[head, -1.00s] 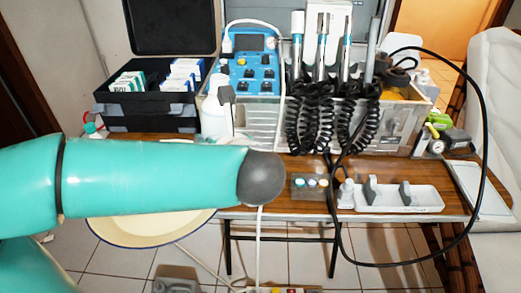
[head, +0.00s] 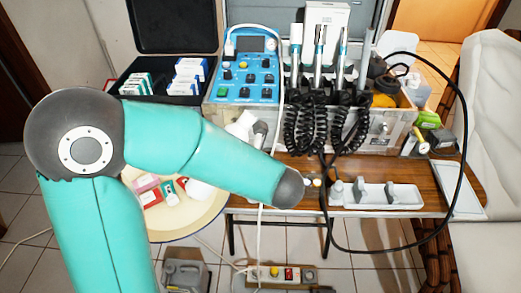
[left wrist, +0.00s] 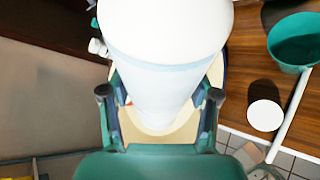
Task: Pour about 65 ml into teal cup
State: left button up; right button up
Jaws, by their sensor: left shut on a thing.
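My left gripper (left wrist: 160,97) is shut on a white bottle (left wrist: 170,35) in the left wrist view, with one dark finger on each side. The bottle's lower part looks pale and translucent; its tilt and liquid level cannot be told. The teal cup (left wrist: 296,42) is open-topped on the wooden table, right of the bottle and apart from it. In the head view my left forearm hides the cup and my left gripper. A white and grey shape (head: 240,125) shows just behind the forearm; I cannot tell if it is the bottle. My right gripper is not in view.
A white disc (left wrist: 265,115) lies near the cup. A cream basin (head: 215,207) with small packs is at the table's left. A blue control unit (head: 243,82), black coiled cords (head: 308,125) and a white tray (head: 375,194) crowd the table (head: 440,175). A black cable loops at right.

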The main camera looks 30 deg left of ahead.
pick_arm(q)
jog(key=shift+s+a+f+m, duration=0.1)
jog(key=shift+s+m, duration=0.1)
jog(key=shift+m, duration=0.1)
jog(key=shift+s+a+f+m+g+p, duration=0.1)
jog(key=shift+s+f+m+g+p, duration=0.25)
jog(key=shift+g+p, duration=0.2)
jog(key=shift+s+a+f+m+y, duration=0.15)
jog(key=shift+f+m+y, duration=0.1)
jog(key=shift+f, duration=0.35)
jog(key=shift+s+d+f+m+y, duration=0.1)
jog(key=shift+f+y, duration=0.15)
jog(key=shift+f, duration=0.3)
jog(key=shift+s+a+f+m+g, duration=0.15)
jog(key=shift+f+m+g, duration=0.2)
jog(key=shift+m+g, duration=0.1)
jog(key=shift+s+f+m+y+p, duration=0.2)
jog(key=shift+f+m+y+p, duration=0.05)
jog(key=shift+f+y+p, duration=0.1)
jog(key=shift+w+r+m+g+p, duration=0.15)
jog(key=shift+w+m+g+p, duration=0.1)
jog(key=shift+m+g+p, duration=0.2)
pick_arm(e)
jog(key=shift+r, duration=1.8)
pick_arm(q)
jog(key=shift+r+m+g+y+p, duration=0.25)
jog(key=shift+m+g+y+p, duration=0.1)
jog(key=shift+m+y+p, duration=0.3)
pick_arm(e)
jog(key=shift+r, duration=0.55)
